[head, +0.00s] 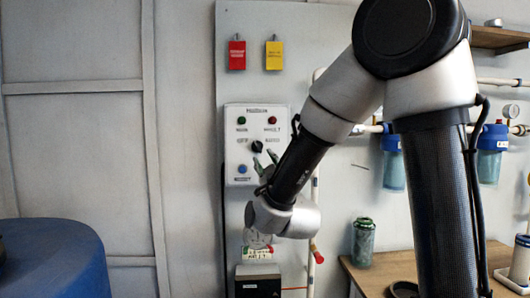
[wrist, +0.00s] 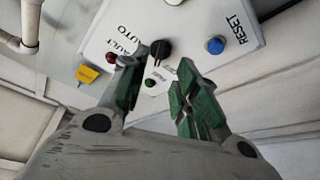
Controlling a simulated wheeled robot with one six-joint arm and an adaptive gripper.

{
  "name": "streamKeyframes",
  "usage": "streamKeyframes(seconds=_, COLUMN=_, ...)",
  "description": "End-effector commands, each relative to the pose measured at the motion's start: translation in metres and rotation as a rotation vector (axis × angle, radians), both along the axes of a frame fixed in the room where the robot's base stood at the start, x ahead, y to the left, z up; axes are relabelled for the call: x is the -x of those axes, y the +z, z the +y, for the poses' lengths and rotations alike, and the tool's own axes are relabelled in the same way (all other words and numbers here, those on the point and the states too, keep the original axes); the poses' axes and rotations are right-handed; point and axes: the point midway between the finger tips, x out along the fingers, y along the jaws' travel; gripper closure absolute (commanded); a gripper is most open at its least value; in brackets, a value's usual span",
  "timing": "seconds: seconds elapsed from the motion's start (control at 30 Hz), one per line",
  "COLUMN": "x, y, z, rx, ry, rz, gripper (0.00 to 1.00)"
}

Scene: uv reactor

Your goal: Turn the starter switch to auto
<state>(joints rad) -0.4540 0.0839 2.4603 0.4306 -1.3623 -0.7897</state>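The starter switch is a black knob (head: 257,147) in the middle of a white control panel (head: 232,157) on the wall. In the wrist view the knob (wrist: 160,50) stands just beyond my fingertips, between "AUTO" and "OFF" lettering. I cannot tell which way it points. My gripper (head: 265,160) is close to the panel, just below and right of the knob. In the wrist view my gripper (wrist: 158,72) has its two green-padded fingers spread apart, with nothing between the pads. I cannot tell whether a fingertip touches the knob.
The panel bears a green lamp (head: 241,120), a red lamp (head: 272,120) and a blue reset button (head: 243,168). Red (head: 237,55) and yellow (head: 274,55) tags hang above. A blue barrel (head: 60,255) stands at left.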

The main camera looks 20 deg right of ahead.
Motion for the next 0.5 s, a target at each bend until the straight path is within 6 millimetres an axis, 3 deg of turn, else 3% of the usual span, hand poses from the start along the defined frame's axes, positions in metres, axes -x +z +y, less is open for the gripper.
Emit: streamKeyframes(seconds=0.5, x=-0.066, y=0.024, z=0.0, rx=0.019, ry=-0.007, rz=-0.003, gripper=0.7)
